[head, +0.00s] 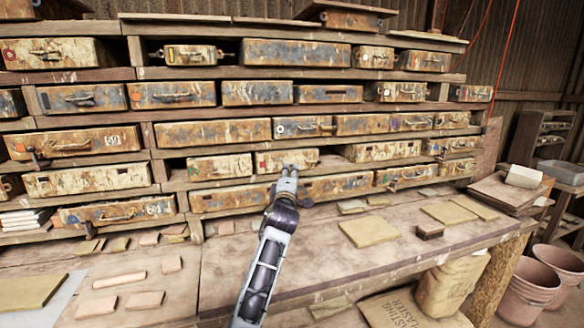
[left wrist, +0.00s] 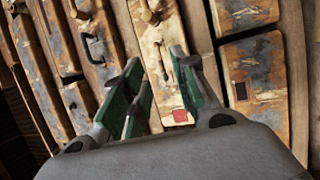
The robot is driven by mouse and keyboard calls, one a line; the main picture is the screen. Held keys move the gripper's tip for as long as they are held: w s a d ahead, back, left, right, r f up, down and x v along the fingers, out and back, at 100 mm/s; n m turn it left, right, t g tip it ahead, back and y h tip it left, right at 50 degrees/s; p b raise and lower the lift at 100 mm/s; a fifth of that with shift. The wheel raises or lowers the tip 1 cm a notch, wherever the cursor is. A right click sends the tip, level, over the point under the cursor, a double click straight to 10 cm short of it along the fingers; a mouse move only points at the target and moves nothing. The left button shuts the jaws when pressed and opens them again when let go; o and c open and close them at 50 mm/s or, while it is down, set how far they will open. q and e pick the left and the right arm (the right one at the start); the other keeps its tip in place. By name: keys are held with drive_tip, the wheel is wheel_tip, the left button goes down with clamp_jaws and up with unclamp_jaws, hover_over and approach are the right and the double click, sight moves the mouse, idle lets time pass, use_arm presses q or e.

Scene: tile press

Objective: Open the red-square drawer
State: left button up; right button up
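The red-square drawer (head: 304,157) is a worn, cream and rust coloured box in the middle of the lower shelving, with a small red square near its left end. In the left wrist view the same drawer (left wrist: 165,40) runs up between my fingers, its red square low beside the right finger. My left gripper (head: 288,172) is in front of this drawer's lower middle and covers part of its front. In the left wrist view its green-padded fingers (left wrist: 160,78) stand apart with nothing seen held between them. Whether they touch the drawer is unclear. My right gripper is not in view.
A cream drawer (head: 219,167) is close on the left, and a rusty drawer (head: 337,187) lies below right. The wooden bench (head: 300,255) carries flat tiles (head: 369,231) and small blocks. Buckets (head: 527,290) and a sack (head: 451,285) stand at lower right.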

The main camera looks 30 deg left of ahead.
sight(281, 153)
use_arm(q)
drive_tip(key=shift+x, duration=2.6)
clamp_jaws()
